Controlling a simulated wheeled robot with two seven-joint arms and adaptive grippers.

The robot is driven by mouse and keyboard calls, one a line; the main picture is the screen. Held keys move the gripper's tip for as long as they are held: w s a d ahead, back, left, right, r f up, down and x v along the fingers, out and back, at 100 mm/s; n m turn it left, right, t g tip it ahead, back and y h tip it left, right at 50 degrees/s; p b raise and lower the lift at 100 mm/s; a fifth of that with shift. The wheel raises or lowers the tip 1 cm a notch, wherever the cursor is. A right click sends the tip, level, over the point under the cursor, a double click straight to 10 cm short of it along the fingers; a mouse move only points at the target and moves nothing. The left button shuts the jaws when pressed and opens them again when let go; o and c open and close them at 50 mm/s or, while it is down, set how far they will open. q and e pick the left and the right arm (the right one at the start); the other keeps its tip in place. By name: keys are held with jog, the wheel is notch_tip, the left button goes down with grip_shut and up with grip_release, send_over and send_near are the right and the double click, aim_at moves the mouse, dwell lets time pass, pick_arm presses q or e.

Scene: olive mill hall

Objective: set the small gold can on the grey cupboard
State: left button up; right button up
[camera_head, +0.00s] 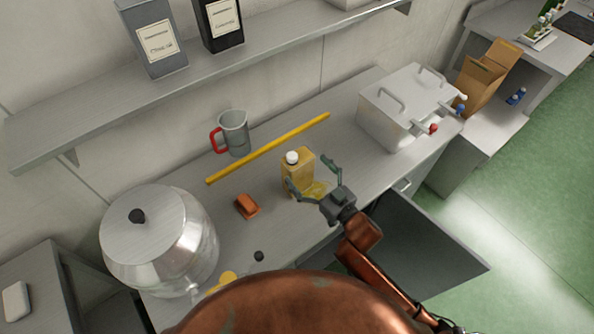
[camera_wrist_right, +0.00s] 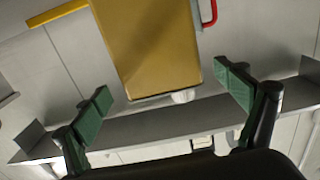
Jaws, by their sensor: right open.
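The small gold can (camera_head: 298,174) stands upright on the grey metal worktop (camera_head: 345,150), with a white cap on top. My right gripper (camera_head: 313,174) is open at the can's near right side, one finger on either side of it. In the right wrist view, the gold can (camera_wrist_right: 155,45) lies ahead between the spread fingers (camera_wrist_right: 168,99), with gaps visible. Which unit is the grey cupboard is unclear: a low grey unit (camera_head: 42,280) is at the left, and another (camera_head: 490,140) is at the right. My left gripper is not in view.
A steel drum (camera_head: 160,235), an orange block (camera_head: 246,206), a jug with a red handle (camera_head: 234,132) and a yellow bar (camera_head: 270,147) are on the worktop. A steel fryer-like box (camera_head: 400,105) stands right. An open grey door (camera_head: 420,250) juts out below. A shelf (camera_head: 280,50) hangs above.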

aim_at(298, 161)
jog(key=x, duration=0.4)
jog(key=shift+f, duration=0.1)
jog(key=shift+w+a, duration=0.15)
jog(key=shift+w, duration=0.05)
jog(key=c, duration=1.8)
jog(key=shift+c, duration=1.4)
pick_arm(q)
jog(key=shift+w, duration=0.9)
pick_arm(e)
jog(key=shift+c, duration=0.5)
jog(key=shift+r, duration=0.25)
